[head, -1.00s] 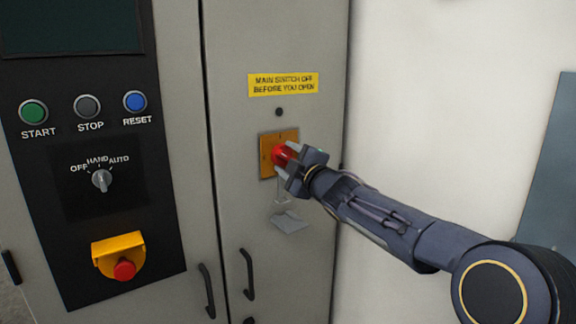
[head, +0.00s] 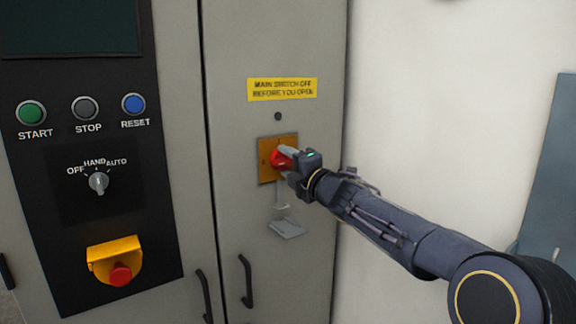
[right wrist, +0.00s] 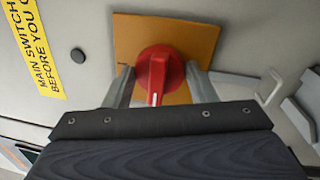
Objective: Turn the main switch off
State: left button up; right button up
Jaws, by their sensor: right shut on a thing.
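The main switch is a red rotary knob (head: 280,158) on a yellow-orange plate (head: 265,174) on the cabinet's right door. In the right wrist view the red knob (right wrist: 158,72) sits between the two fingers, its white mark pointing toward the gripper body, with the orange plate (right wrist: 185,30) behind it. My right gripper (head: 288,160) is shut on the knob, with a finger on each side. The gripper hides part of the knob and plate in the head view. My left gripper is out of view.
A yellow warning label (head: 282,89) is above the switch. A grey hasp-like bracket (head: 286,228) hangs below it. Door handles (head: 246,282) are lower down. The control panel at left has buttons, a selector (head: 99,182) and a red emergency stop (head: 121,274).

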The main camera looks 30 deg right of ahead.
dwell(0.4)
jog(key=o, duration=1)
jog(key=s, duration=0.5)
jog(key=s+f+b, duration=0.1)
jog(key=s, duration=0.1)
jog(key=shift+s+d, duration=0.3)
jog(key=shift+s, duration=0.05)
